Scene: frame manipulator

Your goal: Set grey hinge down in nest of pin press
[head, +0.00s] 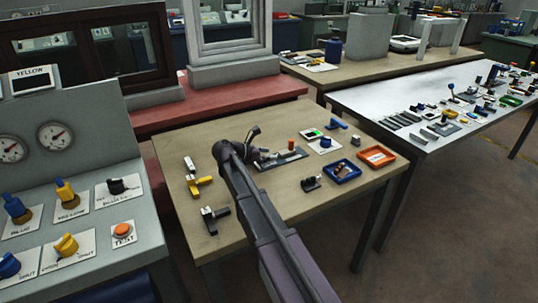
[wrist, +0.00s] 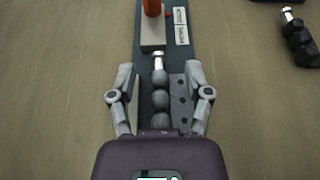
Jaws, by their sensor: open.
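The pin press (head: 285,161) lies on the wooden table in the head view, with an orange upright part (head: 291,145). In the wrist view its dark base (wrist: 143,28) runs away from me, with a pale block and a silver pin tip. The grey hinge (wrist: 183,98) shows rounded knuckles in a row and a leaf with dark holes. It lies over the press base, in line with the pin tip; its exact seating cannot be told. My gripper (wrist: 160,88) is open, with one finger on each side of the hinge. My arm hides part of the press in the head view.
A black hinge-like piece (head: 311,183) stands right of my arm. A blue tray (head: 342,172) and an orange tray (head: 377,156) sit near the table's right side. Yellow (head: 202,181) and dark (head: 214,214) clamp-like pieces lie on the left. The front table area is clear.

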